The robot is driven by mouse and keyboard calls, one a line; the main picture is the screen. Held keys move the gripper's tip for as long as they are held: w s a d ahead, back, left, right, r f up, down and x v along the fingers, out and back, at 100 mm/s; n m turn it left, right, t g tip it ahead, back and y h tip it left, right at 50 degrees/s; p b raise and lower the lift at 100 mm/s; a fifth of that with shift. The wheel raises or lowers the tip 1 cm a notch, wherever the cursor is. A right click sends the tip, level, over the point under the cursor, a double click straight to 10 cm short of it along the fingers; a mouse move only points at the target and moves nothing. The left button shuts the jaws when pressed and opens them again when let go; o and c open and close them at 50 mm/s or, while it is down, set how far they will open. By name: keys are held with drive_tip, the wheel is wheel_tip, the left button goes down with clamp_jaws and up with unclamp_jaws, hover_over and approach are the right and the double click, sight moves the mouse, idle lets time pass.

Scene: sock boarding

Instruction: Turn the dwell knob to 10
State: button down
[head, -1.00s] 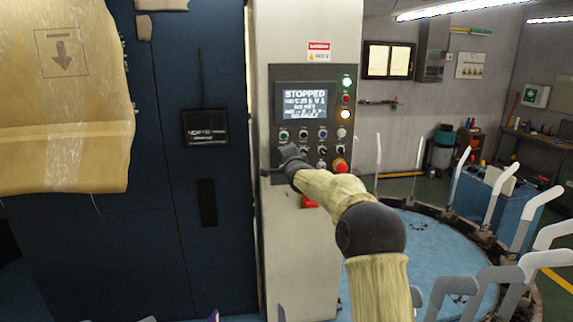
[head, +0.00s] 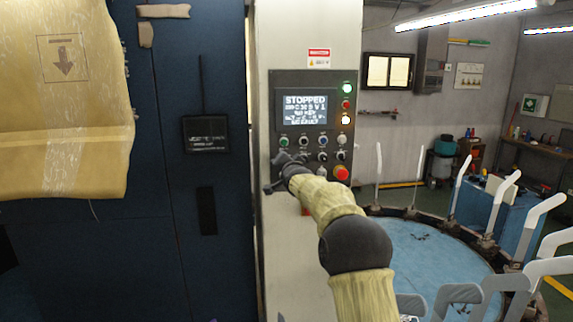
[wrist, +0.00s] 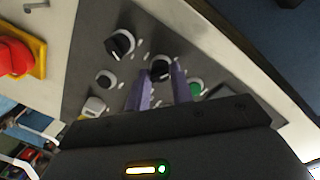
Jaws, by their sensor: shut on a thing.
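The control panel (head: 310,82) has a screen (head: 305,109) reading "STOPPED" on top; its smaller lines are too blurred to read surely. In the wrist view, my gripper (wrist: 160,86) has its two purple fingers on either side of a black knob (wrist: 160,67) and is shut on it. The knob's label and scale are not readable, so I cannot tell its setting. In the head view, my gripper (head: 286,160) is at the panel's lower left, and my wrist hides the held knob.
A green button (wrist: 196,88) is close beside the right finger. Other black knobs (wrist: 120,43) and (wrist: 105,79) lie to the left. The red emergency stop (head: 341,173) is at the panel's lower right. A round blue table (head: 430,255) with upright grey boards stands at right.

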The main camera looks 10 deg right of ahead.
drive_tip(key=c, duration=1.3)
unclamp_jaws()
drive_tip(key=shift+a, duration=0.1)
drive_tip(key=shift+o, duration=0.2)
drive_tip(key=shift+s, duration=0.1)
drive_tip(key=s+r+b, duration=0.1)
drive_tip(key=s+b, duration=0.7)
drive_tip(key=s, duration=0.9)
drive_tip(key=shift+s+b, duration=0.15)
drive_tip(key=shift+b, duration=0.15)
drive_tip(key=shift+r, duration=0.15)
